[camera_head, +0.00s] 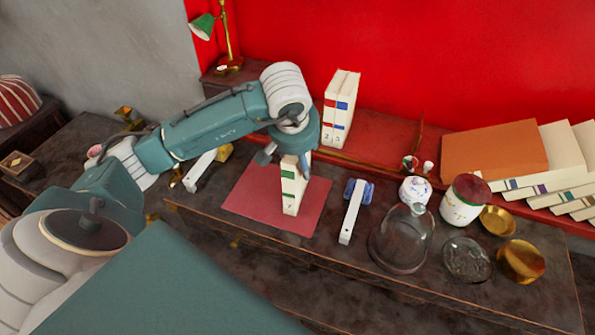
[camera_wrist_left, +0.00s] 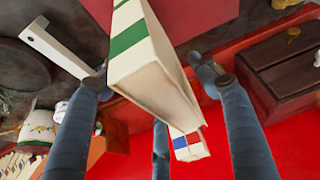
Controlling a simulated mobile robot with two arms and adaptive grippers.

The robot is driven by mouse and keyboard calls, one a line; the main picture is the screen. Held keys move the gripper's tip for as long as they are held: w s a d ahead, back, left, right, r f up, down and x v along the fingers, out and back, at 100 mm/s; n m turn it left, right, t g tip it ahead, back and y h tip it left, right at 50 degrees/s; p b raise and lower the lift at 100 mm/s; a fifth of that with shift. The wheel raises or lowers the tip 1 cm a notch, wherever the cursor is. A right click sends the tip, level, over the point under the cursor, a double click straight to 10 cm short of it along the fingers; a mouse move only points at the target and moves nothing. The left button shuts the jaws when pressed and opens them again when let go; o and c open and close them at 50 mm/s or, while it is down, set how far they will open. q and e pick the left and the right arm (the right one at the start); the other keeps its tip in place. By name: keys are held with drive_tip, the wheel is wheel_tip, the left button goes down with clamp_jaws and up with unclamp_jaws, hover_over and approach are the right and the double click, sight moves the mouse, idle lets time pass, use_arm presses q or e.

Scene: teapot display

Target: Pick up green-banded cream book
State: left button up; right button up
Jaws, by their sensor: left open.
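The green-banded cream book (camera_head: 291,193) stands upright on a dark red mat (camera_head: 250,194) on the dark table. My left arm reaches in from the left, and my left gripper (camera_head: 284,156) is over the top of the book, hiding part of it. In the left wrist view the book (camera_wrist_left: 158,75) passes between the open fingers of the left gripper (camera_wrist_left: 150,72). The fingers look apart from the book's sides. My right gripper is not in view.
Two cream books with red and blue bands (camera_head: 340,108) stand behind. A white bar with a blue end (camera_head: 350,212) lies right of the mat. A glass dome (camera_head: 400,240), a lidded jar (camera_head: 465,199) and brass bowls (camera_head: 521,261) stand further right.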

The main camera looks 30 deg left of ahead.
use_arm(q)
drive_tip(key=shift+f+b, duration=0.2)
drive_tip(key=shift+b, duration=0.1)
drive_tip(key=shift+c, duration=0.2)
drive_tip(key=shift+r, duration=0.1)
clamp_jaws()
